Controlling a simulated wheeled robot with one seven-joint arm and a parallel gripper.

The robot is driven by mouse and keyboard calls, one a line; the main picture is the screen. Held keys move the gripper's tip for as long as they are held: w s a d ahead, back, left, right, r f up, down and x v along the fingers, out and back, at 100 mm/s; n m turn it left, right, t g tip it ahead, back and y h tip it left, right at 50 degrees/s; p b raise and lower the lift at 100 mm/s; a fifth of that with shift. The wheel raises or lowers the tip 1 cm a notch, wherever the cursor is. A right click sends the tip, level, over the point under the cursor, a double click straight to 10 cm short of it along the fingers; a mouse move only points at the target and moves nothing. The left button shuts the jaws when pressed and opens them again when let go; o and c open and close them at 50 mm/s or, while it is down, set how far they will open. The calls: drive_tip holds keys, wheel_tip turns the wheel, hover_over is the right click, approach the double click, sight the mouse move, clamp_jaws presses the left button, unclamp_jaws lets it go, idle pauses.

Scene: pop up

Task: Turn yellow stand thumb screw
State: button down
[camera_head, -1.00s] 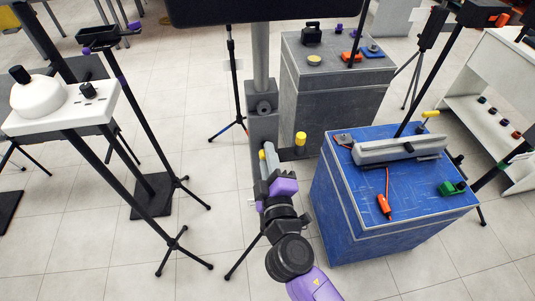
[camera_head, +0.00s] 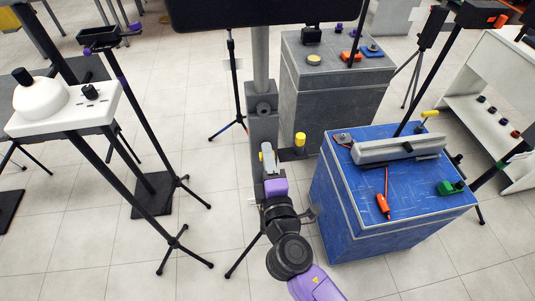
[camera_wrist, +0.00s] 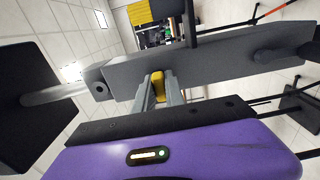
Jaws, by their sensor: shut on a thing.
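A yellow thumb screw (camera_wrist: 158,86) sits on the side of a grey upright stand (camera_wrist: 210,55). My gripper (camera_wrist: 160,92) is shut on this screw, with one finger on each side of it. In the head view, my gripper (camera_head: 268,158) is at the lower part of the grey stand post (camera_head: 262,125), and a bit of yellow (camera_head: 262,156) shows beside the fingers. The fingers hide most of the screw there. A second yellow knob (camera_head: 300,139) stands out to the right of the post, apart from my gripper.
A blue cabinet (camera_head: 345,222) with an orange-handled tool (camera_head: 383,206) on top stands close at the right. A grey cabinet (camera_head: 330,108) is behind the post. A white-topped stand (camera_head: 62,112) and black tripods are at the left. A dark panel (camera_head: 300,10) hangs over the top.

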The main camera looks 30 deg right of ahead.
drive_tip(key=c, duration=1.4)
unclamp_jaws()
drive_tip(key=shift+s, duration=0.1)
drive_tip(key=b+v, duration=0.2)
drive_tip(key=v, duration=0.5)
drive_tip(key=shift+s+a+b, duration=0.15)
drive_tip(key=shift+s+b, duration=0.15)
drive_tip(key=shift+a, duration=0.1)
